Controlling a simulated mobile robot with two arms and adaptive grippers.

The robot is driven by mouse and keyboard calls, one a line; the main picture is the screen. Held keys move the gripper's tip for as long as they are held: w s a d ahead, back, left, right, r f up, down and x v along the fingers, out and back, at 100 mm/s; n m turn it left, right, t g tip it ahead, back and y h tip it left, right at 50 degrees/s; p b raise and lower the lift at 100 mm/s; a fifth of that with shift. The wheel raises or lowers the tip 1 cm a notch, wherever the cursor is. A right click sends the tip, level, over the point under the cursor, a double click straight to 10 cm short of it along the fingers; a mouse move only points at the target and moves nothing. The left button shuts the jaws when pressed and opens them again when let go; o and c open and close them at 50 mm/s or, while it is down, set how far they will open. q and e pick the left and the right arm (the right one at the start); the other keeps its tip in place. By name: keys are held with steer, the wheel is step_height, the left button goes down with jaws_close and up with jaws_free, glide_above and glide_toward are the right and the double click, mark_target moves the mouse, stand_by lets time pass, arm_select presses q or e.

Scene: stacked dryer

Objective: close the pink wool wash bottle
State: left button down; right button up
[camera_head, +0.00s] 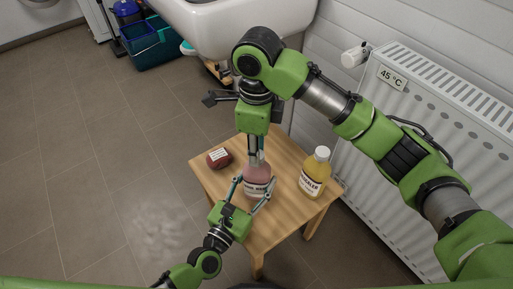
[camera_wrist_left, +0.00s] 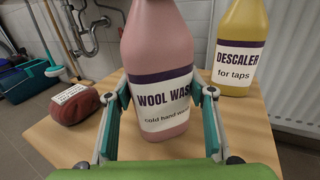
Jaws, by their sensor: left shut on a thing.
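The pink wool wash bottle (camera_head: 258,177) stands upright on the small wooden table. In the left wrist view the bottle (camera_wrist_left: 157,50) fills the middle, with its top cut off. My left gripper (camera_head: 253,190) comes from the front and is shut on the bottle's body. In the left wrist view its two fingers (camera_wrist_left: 167,95) press against both sides at label height. My right gripper (camera_head: 254,155) points down directly over the bottle's neck. It hides the bottle's mouth and any cap, and I cannot tell whether its fingers are shut on something.
The wooden table (camera_head: 292,215) also holds a yellow descaler bottle (camera_head: 315,172) close on the right and a dark red labelled object (camera_head: 218,158) on the left. A radiator (camera_head: 430,95) stands at the right. A white sink (camera_head: 215,25) is behind.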

steer(key=o, duration=0.7)
steer(key=shift+c, duration=0.2)
steer(key=shift+c, duration=0.4)
